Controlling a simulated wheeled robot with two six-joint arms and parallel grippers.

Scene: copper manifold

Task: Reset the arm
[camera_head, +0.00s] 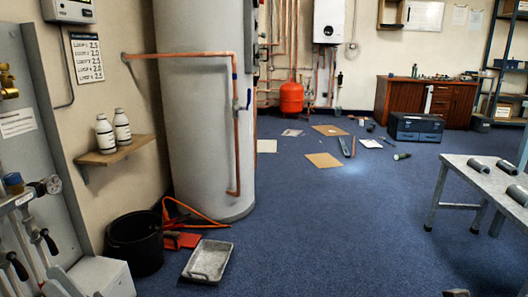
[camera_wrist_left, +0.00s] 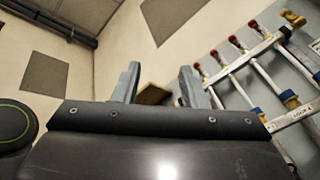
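My left gripper (camera_wrist_left: 159,68) shows in the left wrist view. Its two grey fingers stand apart with nothing held between them. A small wooden piece shows behind the gap between the fingers, clear of them. I cannot make out the left gripper surely in the head view. My right gripper is not recognisable in either view. The pipe manifold (camera_wrist_left: 255,65), with red and blue fittings, stands on the grey panel to the right of the fingers. Part of it shows at the left edge of the head view (camera_head: 27,208).
A wall shelf (camera_head: 117,150) holds two white bottles. A black bucket (camera_head: 135,243) and a grey tray (camera_head: 207,261) stand on the floor by the tall cylinder (camera_head: 203,125). A table (camera_head: 480,183) with grey pipe pieces is at right.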

